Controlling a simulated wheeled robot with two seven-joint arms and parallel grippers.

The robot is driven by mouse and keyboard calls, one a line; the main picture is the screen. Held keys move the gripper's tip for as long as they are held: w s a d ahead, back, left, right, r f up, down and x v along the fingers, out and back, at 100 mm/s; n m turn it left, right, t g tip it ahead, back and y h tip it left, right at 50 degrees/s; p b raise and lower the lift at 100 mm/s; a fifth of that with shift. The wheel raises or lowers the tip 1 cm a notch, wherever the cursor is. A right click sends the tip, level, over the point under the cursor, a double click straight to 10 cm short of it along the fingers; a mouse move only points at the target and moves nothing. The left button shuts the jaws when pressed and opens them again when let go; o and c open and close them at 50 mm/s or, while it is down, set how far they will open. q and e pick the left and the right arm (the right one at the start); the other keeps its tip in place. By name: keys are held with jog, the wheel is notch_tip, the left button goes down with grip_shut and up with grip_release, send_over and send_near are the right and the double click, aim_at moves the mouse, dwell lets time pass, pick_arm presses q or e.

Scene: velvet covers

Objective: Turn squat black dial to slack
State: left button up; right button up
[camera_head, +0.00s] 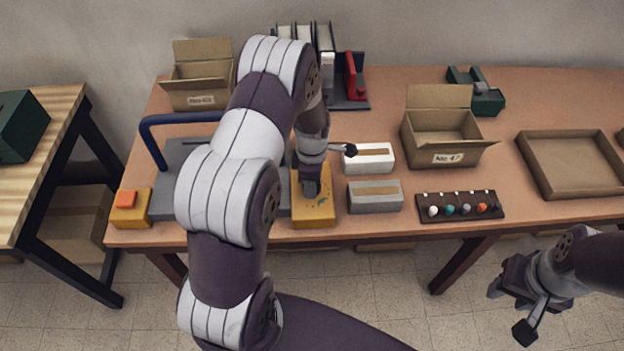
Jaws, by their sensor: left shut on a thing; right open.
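A yellow box (314,215) with green marks on its top sits at the table's front edge, beside a grey machine with a blue bar handle. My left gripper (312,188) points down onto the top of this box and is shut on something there. It looks to be the squat black dial, but the fingers hide it, so its pointer and setting cannot be read. My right gripper (512,306) is open and empty, in front of the table at the lower right, over the floor.
White (368,167) and grey (375,205) boxes stand just right of the yellow box. A dark rack (461,215) with several coloured knobs, an open carton (440,130) and a shallow tray (570,181) lie further right. The grey machine (180,190) and an orange button (126,199) are left.

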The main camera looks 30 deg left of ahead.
pick_arm(q)
jog(key=shift+w+r, duration=0.1)
jog(key=shift+w, duration=0.05)
jog(key=o, duration=1)
jog(key=shift+o, duration=0.2)
notch_tip(320, 180, up, 13)
jog(key=b, duration=0.1)
jog(key=shift+f, duration=0.2)
